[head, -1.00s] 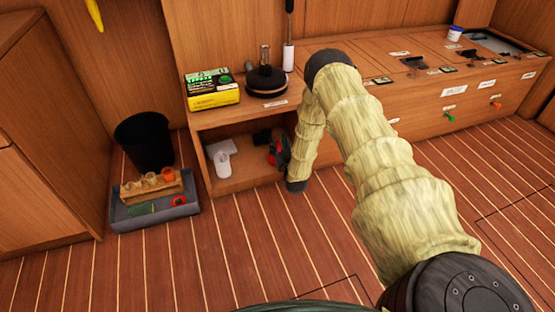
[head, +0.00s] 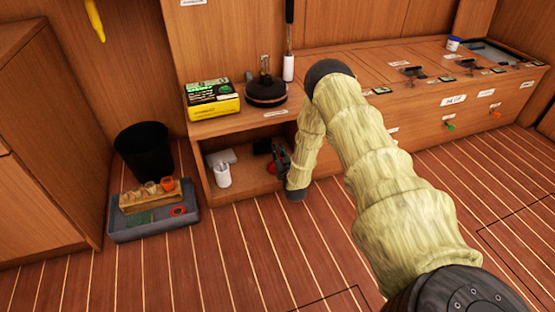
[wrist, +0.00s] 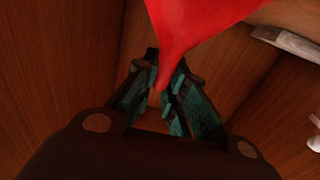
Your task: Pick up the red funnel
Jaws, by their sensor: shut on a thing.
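The red funnel (wrist: 192,22) fills the upper middle of the wrist view, its narrow spout pointing down between my fingers. My gripper (wrist: 164,84) is shut on the spout, with the teal finger pads on either side of it. In the head view my gripper (head: 282,158) is inside the open lower shelf, at its right side. Only a small red part of the funnel (head: 271,168) shows there; the rest is hidden by my gripper or the shelf. I cannot tell whether the funnel touches the shelf floor.
A white cup (head: 222,175) stands at the left in the shelf (head: 240,193). The shelf top bears a yellow-green box (head: 212,100) and a dark round object (head: 267,88). A grey tray (head: 153,230) and a black bin (head: 145,150) stand left. The floor in front is clear.

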